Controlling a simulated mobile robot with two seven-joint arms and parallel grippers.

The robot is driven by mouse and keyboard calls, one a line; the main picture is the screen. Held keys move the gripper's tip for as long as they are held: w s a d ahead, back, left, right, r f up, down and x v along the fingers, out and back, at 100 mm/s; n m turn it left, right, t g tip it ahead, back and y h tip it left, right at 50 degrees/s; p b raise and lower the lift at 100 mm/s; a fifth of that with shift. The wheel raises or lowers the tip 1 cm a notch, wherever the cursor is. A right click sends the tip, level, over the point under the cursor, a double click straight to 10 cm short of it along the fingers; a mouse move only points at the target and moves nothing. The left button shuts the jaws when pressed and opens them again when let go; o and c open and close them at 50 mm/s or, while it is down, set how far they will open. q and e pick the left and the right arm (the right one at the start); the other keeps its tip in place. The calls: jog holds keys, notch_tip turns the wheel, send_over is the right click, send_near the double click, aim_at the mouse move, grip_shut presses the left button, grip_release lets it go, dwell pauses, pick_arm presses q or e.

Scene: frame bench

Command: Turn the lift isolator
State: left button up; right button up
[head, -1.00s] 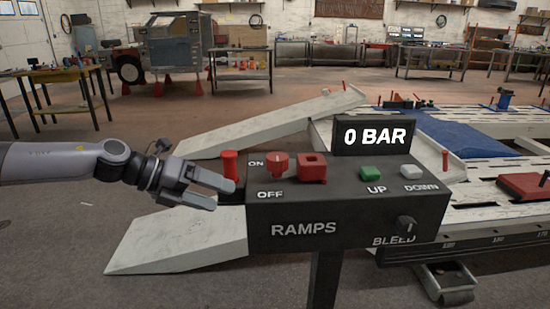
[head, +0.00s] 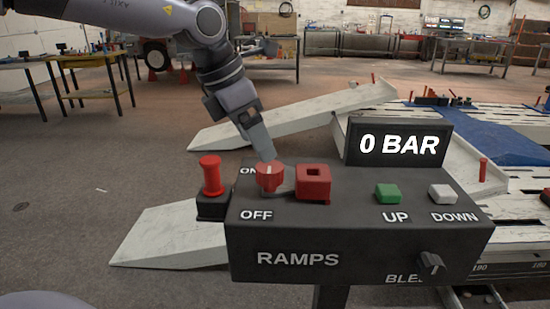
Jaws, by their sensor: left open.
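The lift isolator looks to be the red rotary knob (head: 269,179) on top of the dark control box (head: 330,226), between the ON and OFF labels. A pale line on the knob points roughly toward the back. My left gripper (head: 266,154) points down at the knob from above and behind, its fingertips right at the knob's top edge. It is open, though only one finger shows clearly. I cannot tell whether it touches the knob. My right gripper is not in view.
A red square block (head: 313,184) sits close right of the knob, and a red plunger (head: 211,176) stands at the left. Green UP (head: 388,194) and white DOWN (head: 443,194) buttons, a black BLEED knob (head: 431,263) and a 0 BAR display (head: 398,145) are further right.

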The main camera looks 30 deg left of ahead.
aim_at(268, 167)
pick_arm(q)
jog(key=shift+x, duration=3.2)
jog(key=shift+s, duration=0.2)
grip_shut()
